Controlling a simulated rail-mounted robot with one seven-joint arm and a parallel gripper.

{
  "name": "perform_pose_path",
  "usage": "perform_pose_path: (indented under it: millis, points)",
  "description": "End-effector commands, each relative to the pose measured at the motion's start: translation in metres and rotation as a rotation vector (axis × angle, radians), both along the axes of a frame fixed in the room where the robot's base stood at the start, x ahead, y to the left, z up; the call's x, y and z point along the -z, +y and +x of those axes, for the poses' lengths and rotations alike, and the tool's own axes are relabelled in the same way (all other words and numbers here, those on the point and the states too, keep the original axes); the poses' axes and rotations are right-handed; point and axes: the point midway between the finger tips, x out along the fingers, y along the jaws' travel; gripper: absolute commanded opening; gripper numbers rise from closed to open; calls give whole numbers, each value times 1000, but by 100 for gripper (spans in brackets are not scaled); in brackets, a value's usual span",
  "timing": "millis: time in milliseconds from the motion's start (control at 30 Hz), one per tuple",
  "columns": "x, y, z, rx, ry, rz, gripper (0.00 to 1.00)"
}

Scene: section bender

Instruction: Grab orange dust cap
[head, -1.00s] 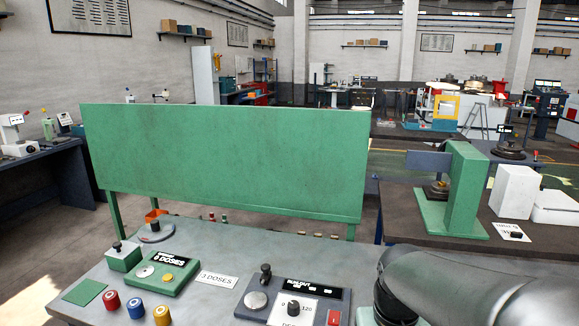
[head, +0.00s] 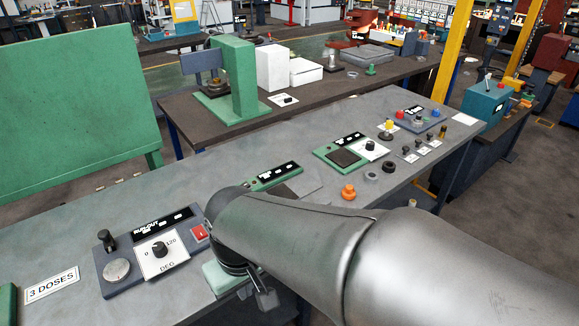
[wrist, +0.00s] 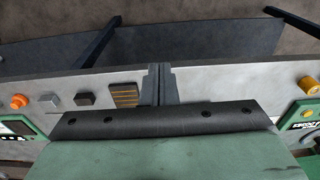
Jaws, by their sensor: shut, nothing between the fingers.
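The orange dust cap (head: 348,191) sits on the grey bench near its front edge, right of centre in the head view. It is small and rounded, with a knob on top. An orange rounded piece at the far left of the wrist view (wrist: 18,101) looks like the same cap. My gripper (wrist: 160,72) is shut and empty. Its fingertips show at the middle of the wrist view, well to the side of that orange piece and apart from it. In the head view my arm crosses in front of the bench and hides part of it.
The run-out panel (head: 150,250) is at left. A yellow-orange ring (wrist: 308,84) shows at the wrist view's right.

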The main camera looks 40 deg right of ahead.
Motion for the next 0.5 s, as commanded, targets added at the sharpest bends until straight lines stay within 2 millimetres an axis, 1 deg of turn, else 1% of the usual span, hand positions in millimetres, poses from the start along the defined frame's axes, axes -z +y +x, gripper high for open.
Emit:
perform_pose_path:
  millis: [333, 367, 400, 467, 500]
  points:
    - [0, 0, 0, 1, 0, 0, 0]
    - [0, 0, 0, 1, 0, 0, 6]
    - [0, 0, 0, 1, 0, 0, 17]
    - [0, 0, 0, 1, 0, 0, 33]
    - [0, 0, 0, 1, 0, 0, 44]
